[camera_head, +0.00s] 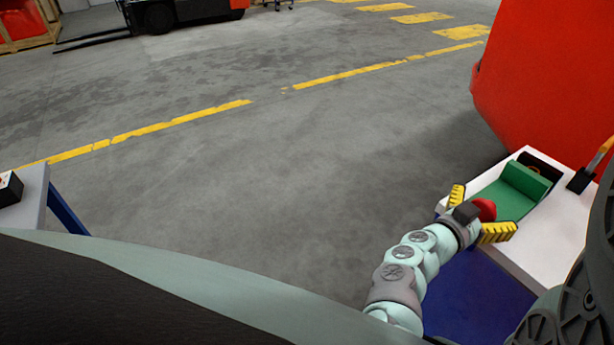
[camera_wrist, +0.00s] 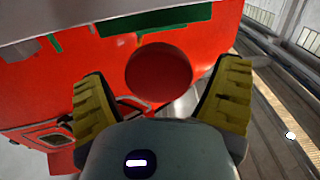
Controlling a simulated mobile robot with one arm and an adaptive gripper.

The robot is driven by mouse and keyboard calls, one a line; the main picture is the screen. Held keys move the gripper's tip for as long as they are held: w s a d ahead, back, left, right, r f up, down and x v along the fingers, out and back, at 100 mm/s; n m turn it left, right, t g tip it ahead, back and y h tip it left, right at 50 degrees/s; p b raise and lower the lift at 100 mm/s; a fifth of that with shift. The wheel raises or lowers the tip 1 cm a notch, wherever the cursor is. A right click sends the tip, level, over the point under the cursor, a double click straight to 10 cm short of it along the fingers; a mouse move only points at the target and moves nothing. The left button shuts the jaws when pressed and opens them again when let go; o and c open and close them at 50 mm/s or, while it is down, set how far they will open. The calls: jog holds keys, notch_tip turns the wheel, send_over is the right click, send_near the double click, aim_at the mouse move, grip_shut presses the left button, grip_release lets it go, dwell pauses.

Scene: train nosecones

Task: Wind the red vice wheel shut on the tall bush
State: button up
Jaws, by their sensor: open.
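The red vice wheel (camera_head: 485,209) is at the near end of the green vice (camera_head: 524,182), on the white-topped bench at right. My gripper (camera_head: 478,212) is open, with one yellow finger on each side of the wheel. In the wrist view the wheel is a round red disc (camera_wrist: 158,80) between the spread fingertips (camera_wrist: 162,82); I cannot tell whether they touch it. A dark block (camera_head: 541,163) is at the vice's far end. I cannot make out the tall bush clearly.
The bench top (camera_head: 566,226) is white over a blue base. A black stand (camera_head: 581,180) is right of the vice. A large red nosecone (camera_head: 548,75) rises behind the bench. Open grey floor lies left; another table (camera_head: 30,200) is at far left.

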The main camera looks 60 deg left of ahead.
jog(key=shift+c, duration=0.2)
jog(key=c, duration=1.1)
jog(key=shift+c, duration=0.2)
jog(key=m, duration=0.1)
jog(key=m+b, duration=0.1)
jog(key=shift+d+f+m, duration=0.1)
jog(key=shift+f+m, duration=0.15)
jog(key=shift+m, duration=0.15)
jog(key=shift+r+m+b, duration=0.1)
jog(key=shift+m+b, duration=0.95)
jog(key=shift+m, duration=0.65)
jog(key=shift+r, duration=0.1)
jog(key=shift+d, duration=0.1)
